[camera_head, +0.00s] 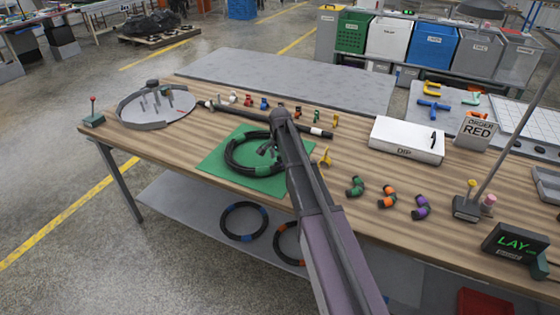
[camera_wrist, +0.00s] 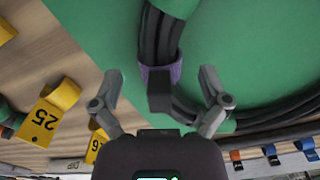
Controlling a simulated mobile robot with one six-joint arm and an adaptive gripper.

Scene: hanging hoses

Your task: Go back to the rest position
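My gripper (camera_head: 268,149) is low over the green mat (camera_head: 211,164) on the wooden table, beside a coiled black hose (camera_head: 230,157) lying on that mat. My arm partly hides the gripper and the coil's right side. In the wrist view my gripper (camera_wrist: 160,78) has its two grey fingers spread wide. The black hose (camera_wrist: 151,36) with a purple band (camera_wrist: 172,72) shows between them, with clear gaps to both fingers. Nothing is visibly gripped.
A round grey tray (camera_head: 140,124) stands at the table's left. A long dark hose (camera_head: 237,114) lies behind the mat. A white DIP box (camera_head: 407,140), a post (camera_head: 505,150) and a LAY display (camera_head: 516,243) stand right. Several coloured connectors (camera_head: 388,197) lie in front.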

